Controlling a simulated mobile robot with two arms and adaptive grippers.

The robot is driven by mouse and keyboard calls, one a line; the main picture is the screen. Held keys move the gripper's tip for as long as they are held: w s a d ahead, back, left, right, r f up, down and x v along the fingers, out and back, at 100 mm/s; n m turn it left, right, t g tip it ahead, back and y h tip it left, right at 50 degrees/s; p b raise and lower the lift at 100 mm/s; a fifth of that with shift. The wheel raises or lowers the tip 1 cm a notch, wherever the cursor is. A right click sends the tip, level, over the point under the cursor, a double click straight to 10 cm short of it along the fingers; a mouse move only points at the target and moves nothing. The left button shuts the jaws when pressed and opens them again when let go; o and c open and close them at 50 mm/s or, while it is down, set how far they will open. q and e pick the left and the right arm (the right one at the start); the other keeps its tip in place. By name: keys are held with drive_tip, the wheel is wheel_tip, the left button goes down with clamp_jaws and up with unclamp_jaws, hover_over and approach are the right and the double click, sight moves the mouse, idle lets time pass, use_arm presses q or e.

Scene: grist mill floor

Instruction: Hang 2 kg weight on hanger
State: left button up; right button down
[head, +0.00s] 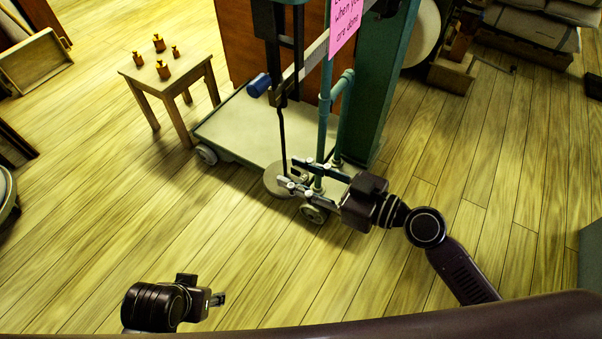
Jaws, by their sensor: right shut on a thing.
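A grey metal disc, apparently the 2 kg weight (272,182), is at the lower end of the thin dark hanger rod (282,140). My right gripper (290,175) comes from the right and is shut on the disc's edge, with its fingers covering part of it. The rod meets the disc near its middle; I cannot tell whether the disc rests on the hanger's foot. No marking on the disc is readable. My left gripper (218,299) is low at the left, well away from the weight, and its finger gap cannot be made out.
The platform scale (235,130) has a pale deck, small wheels, green posts and a pink note (346,22). A wooden stool (135,76) with several small brass-coloured pieces stands behind left. Sacks (535,28) lie at the back right. The floor in front is clear.

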use_arm(q)
drive_tip(key=shift+f, duration=0.15)
use_arm(e)
drive_tip(key=shift+w+a, duration=0.35)
drive_tip(key=shift+a, duration=0.1)
use_arm(q)
drive_tip(key=shift+w+f, duration=0.1)
drive_tip(key=shift+f, duration=0.05)
use_arm(e)
drive_tip(key=shift+x, duration=0.85)
use_arm(q)
drive_tip(key=shift+r, duration=0.35)
drive_tip(key=shift+b+v, duration=0.5)
drive_tip(key=shift+v, duration=1.25)
use_arm(e)
drive_tip(key=shift+f, duration=0.35)
drive_tip(key=c, duration=1.3)
unclamp_jaws()
